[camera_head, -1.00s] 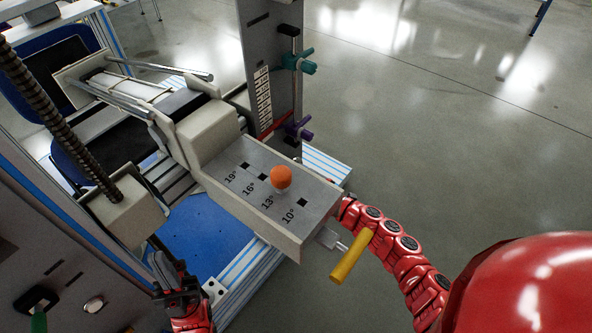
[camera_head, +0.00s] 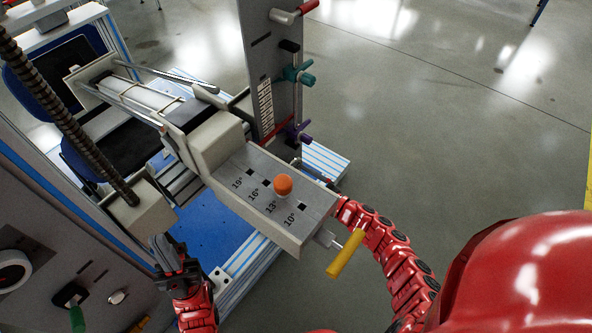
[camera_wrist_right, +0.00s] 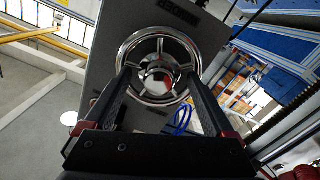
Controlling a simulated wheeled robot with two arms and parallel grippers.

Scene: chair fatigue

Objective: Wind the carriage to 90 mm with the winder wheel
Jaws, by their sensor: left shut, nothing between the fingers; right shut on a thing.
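The winder wheel (camera_wrist_right: 132,55), a chrome spoked ring with a round hub, is on a grey panel in the right wrist view. My right gripper (camera_wrist_right: 158,80) is shut on it, its fingers either side of the hub; the exact contact is unclear. In the head view the right gripper and wheel are hidden behind the grey box. This box (camera_head: 245,205) has angle marks 19° to 10° and an orange knob (camera_head: 283,185). A labelled scale (camera_head: 266,108) stands on the upright; its values are unreadable. My left gripper (camera_head: 177,262) is shut and empty, left of the box.
A yellow handle (camera_head: 345,254) sticks out from the box's near end beside my right arm. Teal (camera_head: 299,74) and purple (camera_head: 299,132) clamp knobs sit on the upright's rod. A threaded screw (camera_head: 70,115) rises at left. Open floor lies to the right.

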